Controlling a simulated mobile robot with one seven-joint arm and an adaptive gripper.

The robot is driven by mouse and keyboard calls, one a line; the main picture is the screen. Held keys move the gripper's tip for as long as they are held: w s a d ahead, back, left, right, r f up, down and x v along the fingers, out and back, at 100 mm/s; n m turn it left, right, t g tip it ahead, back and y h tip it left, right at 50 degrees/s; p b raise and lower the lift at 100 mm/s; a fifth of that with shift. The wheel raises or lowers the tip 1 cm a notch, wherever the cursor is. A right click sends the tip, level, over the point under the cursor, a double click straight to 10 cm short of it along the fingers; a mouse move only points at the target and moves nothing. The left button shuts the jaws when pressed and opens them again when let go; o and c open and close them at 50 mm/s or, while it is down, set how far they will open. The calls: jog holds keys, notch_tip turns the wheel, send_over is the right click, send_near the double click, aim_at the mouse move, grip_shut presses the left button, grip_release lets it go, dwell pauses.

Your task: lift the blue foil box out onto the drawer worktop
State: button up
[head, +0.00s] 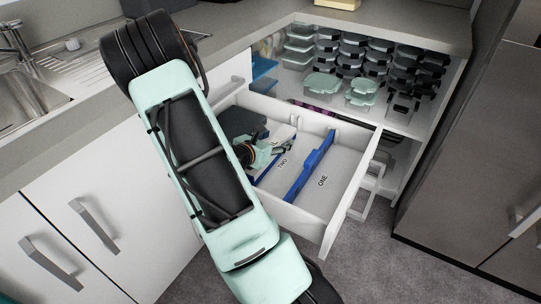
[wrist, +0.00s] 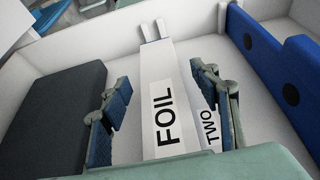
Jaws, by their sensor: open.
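The box marked FOIL (wrist: 165,95) looks white to pale grey, not blue, in the wrist view. It is long and narrow and lies in the open drawer (head: 296,214). Two pale tabs stick up at its far end. My gripper (wrist: 160,82) is open, with one blue-padded finger on each side of the box. I cannot tell whether either finger touches it. In the head view my gripper (head: 264,153) is down inside the drawer, and it and my arm hide much of the box. The pale worktop (head: 400,25) runs above the drawer.
A blue divider (head: 308,168) separates the areas marked TWO and ONE; ONE is empty. A dark block (wrist: 52,115) lies left of the box. Several lidded containers (head: 325,85) fill the shelf behind the drawer. A sink (head: 22,85) is at left, a dark cabinet (head: 470,150) at right.

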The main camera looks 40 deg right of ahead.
jog(key=shift+d+f, duration=0.1)
jog(key=shift+d, duration=0.2)
jog(key=shift+c, duration=0.7)
jog(key=c, duration=1.3)
jog(key=shift+w, duration=0.1)
